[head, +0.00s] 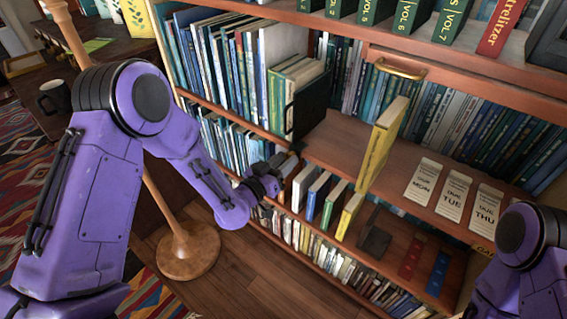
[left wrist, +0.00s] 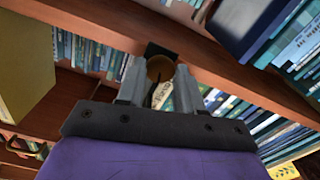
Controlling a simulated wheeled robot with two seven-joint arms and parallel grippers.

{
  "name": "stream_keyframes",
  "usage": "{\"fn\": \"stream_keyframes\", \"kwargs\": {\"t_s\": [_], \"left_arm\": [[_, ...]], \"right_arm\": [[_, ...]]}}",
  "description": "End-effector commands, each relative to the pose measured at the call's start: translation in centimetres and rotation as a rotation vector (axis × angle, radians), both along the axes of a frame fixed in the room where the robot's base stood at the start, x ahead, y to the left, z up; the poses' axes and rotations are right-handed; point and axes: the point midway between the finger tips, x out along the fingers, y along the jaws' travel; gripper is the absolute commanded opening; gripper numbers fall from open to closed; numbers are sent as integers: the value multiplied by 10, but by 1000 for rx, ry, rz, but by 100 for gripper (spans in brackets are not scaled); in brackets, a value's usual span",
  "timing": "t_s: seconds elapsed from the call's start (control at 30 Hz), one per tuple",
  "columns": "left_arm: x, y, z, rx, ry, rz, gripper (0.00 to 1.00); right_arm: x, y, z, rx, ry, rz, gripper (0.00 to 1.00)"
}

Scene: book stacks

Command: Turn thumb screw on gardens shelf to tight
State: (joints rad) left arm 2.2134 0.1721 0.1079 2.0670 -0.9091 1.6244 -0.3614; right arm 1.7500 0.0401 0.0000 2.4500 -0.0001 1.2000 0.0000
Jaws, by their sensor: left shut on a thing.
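The thumb screw (left wrist: 160,68) is a round brass-coloured knob in front of a small dark plate (left wrist: 158,49) on the wooden shelf edge, seen in the left wrist view. My left gripper (left wrist: 160,80) is shut on it, one finger at each side. In the head view my left gripper (head: 284,163) reaches the front edge of the shelf (head: 335,146), and the screw is largely hidden by it. A dark marking runs down the knob's face, too small to read as a setting. My right arm shows at the right edge of the head view, but its gripper is out of frame.
A yellow book (head: 382,140) stands upright on the shelf, right of a black bookend (head: 307,105). A wooden stand (head: 186,250) rises near my left arm. Books fill the shelves above and below.

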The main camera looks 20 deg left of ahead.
Motion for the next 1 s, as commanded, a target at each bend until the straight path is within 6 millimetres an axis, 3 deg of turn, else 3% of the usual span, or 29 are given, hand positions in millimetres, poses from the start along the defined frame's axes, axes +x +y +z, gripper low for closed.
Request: {"fn": "stream_keyframes", "kwargs": {"t_s": [0.53, 0.57, 0.6, 0.63, 0.9, 1.0], "left_arm": [[-1, 0, -3, 25, 0, 0, 5], [-1, 0, -3, 24, 0, 0, 42], [-1, 0, -3, 24, -1, 0, 55], [-1, 0, -2, 24, -2, 0, 60], [-1, 0, -1, 23, -5, 0, 60], [-10, 4, -2, 22, -4, 0, 60]], "right_arm": [[0, 0, -1, 0, 0, 0, 43], [0, 0, -1, 0, 0, 0, 43], [0, 0, -1, 0, 0, 0, 43], [0, 0, -1, 0, 0, 0, 43], [0, 0, -1, 0, 0, 0, 43], [0, 0, -2, 0, 0, 0, 43]]}}
